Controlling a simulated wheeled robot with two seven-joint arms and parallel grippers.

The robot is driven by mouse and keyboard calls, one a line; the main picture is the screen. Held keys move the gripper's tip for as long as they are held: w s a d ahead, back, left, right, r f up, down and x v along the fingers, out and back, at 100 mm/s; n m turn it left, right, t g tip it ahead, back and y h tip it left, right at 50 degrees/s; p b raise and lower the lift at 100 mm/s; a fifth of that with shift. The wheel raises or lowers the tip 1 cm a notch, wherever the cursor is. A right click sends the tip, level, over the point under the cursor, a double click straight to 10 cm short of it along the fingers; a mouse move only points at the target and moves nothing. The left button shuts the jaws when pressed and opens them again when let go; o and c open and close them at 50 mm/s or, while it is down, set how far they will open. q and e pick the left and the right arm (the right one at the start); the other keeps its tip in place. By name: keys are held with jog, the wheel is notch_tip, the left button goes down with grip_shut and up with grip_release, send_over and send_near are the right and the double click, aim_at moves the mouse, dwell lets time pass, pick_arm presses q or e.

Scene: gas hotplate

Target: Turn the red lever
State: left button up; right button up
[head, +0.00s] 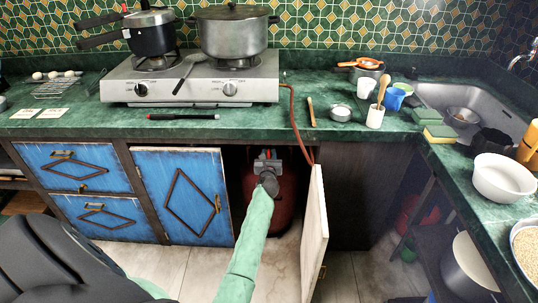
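A red gas cylinder (250,205) stands in the dark open cupboard under the counter. My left gripper (267,161) reaches into this cupboard, at the top of the cylinder. It covers the valve area, and the red lever cannot be made out clearly behind it. The fingers are too small and dark to tell whether they are open or shut, or whether they touch the lever. My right gripper is not in view.
The cupboard door (315,235) stands open just right of my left arm. A red hose (294,125) runs from the hotplate (195,82) over the counter edge toward the cupboard. A closed blue door (184,195) is to the left. Pots stand on the hotplate.

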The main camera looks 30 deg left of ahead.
pick_arm(q)
jog(key=shift+w+a, duration=0.2)
jog(key=shift+w, duration=0.1)
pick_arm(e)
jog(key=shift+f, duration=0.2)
pick_arm(q)
jog(key=shift+c, duration=0.4)
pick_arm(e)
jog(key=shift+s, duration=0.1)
pick_arm(q)
grip_shut()
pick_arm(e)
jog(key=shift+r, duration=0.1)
